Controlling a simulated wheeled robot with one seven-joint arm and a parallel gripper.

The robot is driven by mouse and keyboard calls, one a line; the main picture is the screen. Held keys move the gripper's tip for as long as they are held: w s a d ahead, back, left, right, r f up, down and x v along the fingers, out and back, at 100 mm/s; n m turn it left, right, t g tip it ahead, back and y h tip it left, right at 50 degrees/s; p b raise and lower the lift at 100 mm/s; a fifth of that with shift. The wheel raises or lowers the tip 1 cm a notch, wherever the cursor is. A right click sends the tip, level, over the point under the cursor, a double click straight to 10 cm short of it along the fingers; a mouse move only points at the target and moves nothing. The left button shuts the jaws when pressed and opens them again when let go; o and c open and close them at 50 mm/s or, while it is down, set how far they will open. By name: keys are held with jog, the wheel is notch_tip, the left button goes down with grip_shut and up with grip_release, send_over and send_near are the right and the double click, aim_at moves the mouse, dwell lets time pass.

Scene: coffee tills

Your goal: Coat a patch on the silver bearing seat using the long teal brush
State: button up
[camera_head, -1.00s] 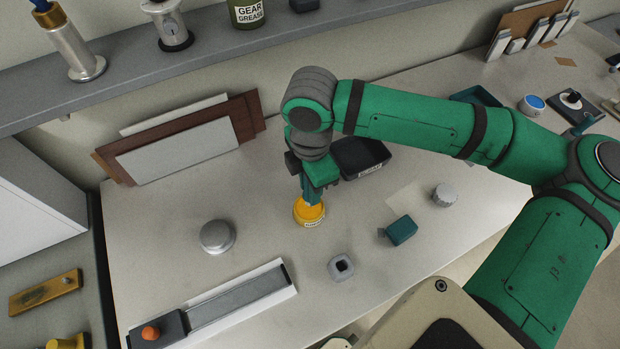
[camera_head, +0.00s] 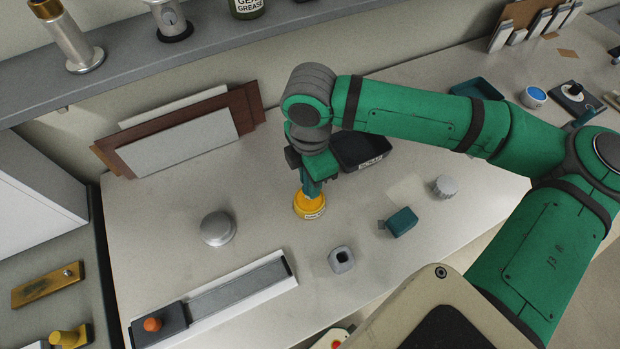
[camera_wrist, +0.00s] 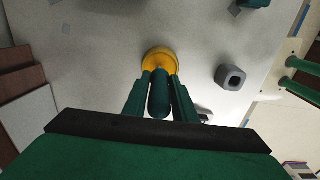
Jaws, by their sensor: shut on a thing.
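My gripper (camera_head: 313,186) is shut on the teal brush (camera_wrist: 158,95), whose handle shows between the fingers in the wrist view. The brush points down at a yellow jar (camera_head: 309,206), also seen in the wrist view (camera_wrist: 160,58). The brush tip is hidden, so I cannot tell how deep it is in the jar. A round silver piece with a raised top, seemingly the bearing seat (camera_head: 217,228), stands on the bench left of the jar, apart from my gripper.
A grey block with a square hole (camera_head: 341,260) and a teal block (camera_head: 402,222) lie in front and right of the jar. A black tray (camera_head: 360,150) is behind it. A ridged silver knob (camera_head: 444,187) is further right. A long slide (camera_head: 240,296) lies at front left.

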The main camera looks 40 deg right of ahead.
jog(key=shift+w+f, duration=0.1)
jog(key=shift+d+f, duration=0.1)
dwell(0.3)
jog(key=shift+f, duration=0.15)
jog(key=shift+f, duration=0.2)
dwell(1.1)
jog(key=shift+r, duration=3.55)
